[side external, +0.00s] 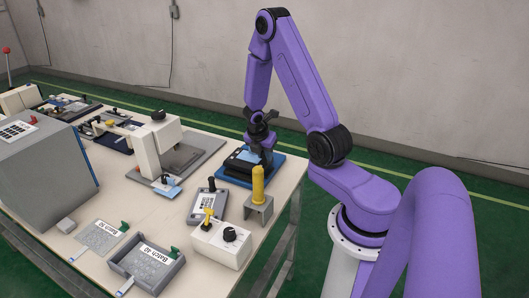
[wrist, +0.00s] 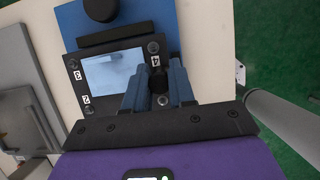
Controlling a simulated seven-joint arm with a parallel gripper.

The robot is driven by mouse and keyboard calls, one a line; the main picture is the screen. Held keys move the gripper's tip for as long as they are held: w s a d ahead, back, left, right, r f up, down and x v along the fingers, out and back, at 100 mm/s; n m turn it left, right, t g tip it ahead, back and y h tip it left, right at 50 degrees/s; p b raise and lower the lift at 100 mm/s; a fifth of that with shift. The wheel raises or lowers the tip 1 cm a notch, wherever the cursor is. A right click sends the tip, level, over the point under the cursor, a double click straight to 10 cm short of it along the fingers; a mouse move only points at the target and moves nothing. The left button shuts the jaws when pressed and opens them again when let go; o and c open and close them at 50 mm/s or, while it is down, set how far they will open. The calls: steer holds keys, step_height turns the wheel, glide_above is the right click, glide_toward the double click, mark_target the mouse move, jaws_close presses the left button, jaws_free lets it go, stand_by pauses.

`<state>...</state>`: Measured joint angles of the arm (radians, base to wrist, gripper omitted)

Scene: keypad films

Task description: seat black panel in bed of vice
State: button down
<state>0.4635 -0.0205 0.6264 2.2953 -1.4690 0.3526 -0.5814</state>
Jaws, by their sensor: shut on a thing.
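The black panel (wrist: 112,51) has a pale blue screen, corner screws and white number labels. In the side view the panel (side external: 238,163) is at the blue vice (side external: 291,168) near the table's far right edge. My gripper (wrist: 158,80) points down with its blue fingers shut on a small dark knob at the panel's right side. In the side view my gripper (side external: 262,148) is low over the vice. The vice's blue body (wrist: 70,20) and dark jaw bar show beyond the panel. The panel overlies the bed, and I cannot tell whether it rests flat in it.
A yellow-topped post on a grey bracket (side external: 258,207) stands close in front of the vice. A white-and-grey press (side external: 155,145) is to the left. A grey handheld box (side external: 208,205), a white knob box (side external: 222,240) and a labelled tray (side external: 147,266) are nearer.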

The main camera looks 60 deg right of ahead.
steer(key=shift+f, duration=0.65)
steer(key=c, duration=0.9)
jaws_free()
steer(key=shift+o, duration=0.2)
steer(key=shift+r, duration=0.15)
steer(key=v, duration=1.7)
steer(key=shift+r, duration=0.1)
